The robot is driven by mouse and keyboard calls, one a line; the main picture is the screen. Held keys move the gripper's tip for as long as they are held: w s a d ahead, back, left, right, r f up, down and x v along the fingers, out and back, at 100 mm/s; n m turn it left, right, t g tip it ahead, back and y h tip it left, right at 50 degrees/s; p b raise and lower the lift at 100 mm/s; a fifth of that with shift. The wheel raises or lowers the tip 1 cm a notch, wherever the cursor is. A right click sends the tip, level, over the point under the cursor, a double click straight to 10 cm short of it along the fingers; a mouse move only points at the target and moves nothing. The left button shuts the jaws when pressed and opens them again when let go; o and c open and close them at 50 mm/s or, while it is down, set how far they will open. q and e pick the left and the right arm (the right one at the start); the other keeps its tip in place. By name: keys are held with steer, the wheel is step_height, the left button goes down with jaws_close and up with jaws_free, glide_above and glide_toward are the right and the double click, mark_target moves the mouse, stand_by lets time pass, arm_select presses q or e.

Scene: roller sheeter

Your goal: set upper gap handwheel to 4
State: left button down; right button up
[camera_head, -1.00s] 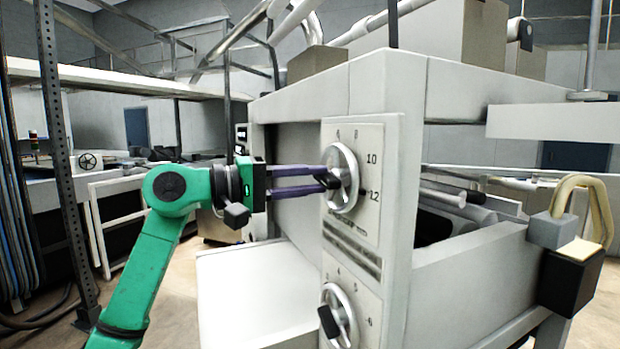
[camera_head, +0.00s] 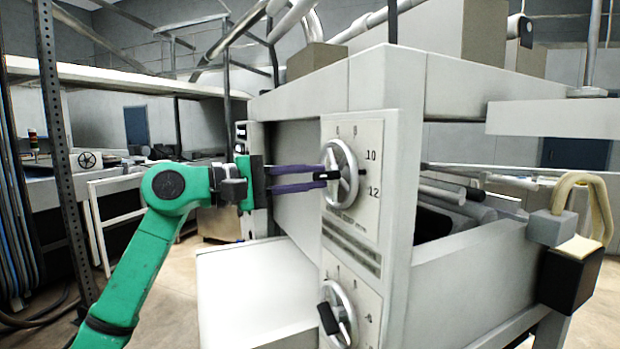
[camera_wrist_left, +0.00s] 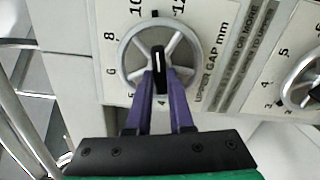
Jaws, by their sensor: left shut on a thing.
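The upper gap handwheel (camera_head: 352,160) is a silver spoked wheel on the white front panel. It also shows in the wrist view (camera_wrist_left: 129,70), beside the printed words "UPPER GAP mm". A black pointer mark (camera_head: 363,172) at its rim lies between 10 and 12; the wrist view shows the same. My left gripper (camera_head: 326,181) reaches in from the left with its purple fingers. In the wrist view its fingertips (camera_wrist_left: 158,75) are shut on the wheel's black bar with a white stripe (camera_wrist_left: 158,58). The 4 (camera_wrist_left: 161,103) shows between the fingers. My right gripper is not in view.
A second, lower handwheel (camera_head: 349,300) with a black handle sits below on the same panel (camera_head: 395,200). A white table or ledge (camera_head: 250,300) lies below my left gripper. A black box with a beige loop (camera_head: 572,280) hangs at the right. Rollers (camera_head: 450,195) lie behind the panel.

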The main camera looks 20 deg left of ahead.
arm_select(q)
steer(key=n, duration=0.5)
steer(key=shift+f+n, duration=0.2)
steer(key=shift+n, duration=0.1)
steer(key=n, duration=0.4)
steer(key=shift+s+d+n+p, duration=0.1)
steer(key=shift+n+p, duration=0.2)
steer(key=n+p, duration=0.1)
steer(key=n, duration=0.3)
steer(key=shift+n, duration=0.3)
steer(key=n+p, duration=0.1)
steer(key=n, duration=0.3)
steer(key=shift+s+d+n+t+p, duration=0.15)
steer(key=shift+n+t+p, duration=0.15)
steer(key=shift+n+p, duration=0.1)
steer(key=n+p, duration=0.2)
steer(key=n, duration=0.2)
steer(key=shift+r+n, duration=0.1)
steer(key=shift+n, duration=0.2)
steer(key=n+p, duration=0.2)
steer(key=n, duration=0.1)
steer(key=shift+s+d+r+n+p, duration=0.1)
steer(key=shift+r+n+p, duration=0.05)
steer(key=shift+n+p, duration=0.2)
steer(key=n+p, duration=0.4)
steer(key=n, duration=0.1)
steer(key=shift+r+y, duration=0.1)
steer(key=shift+y, duration=0.2)
steer(key=shift+n+p, duration=1.3)
steer(key=shift+n, duration=0.25)
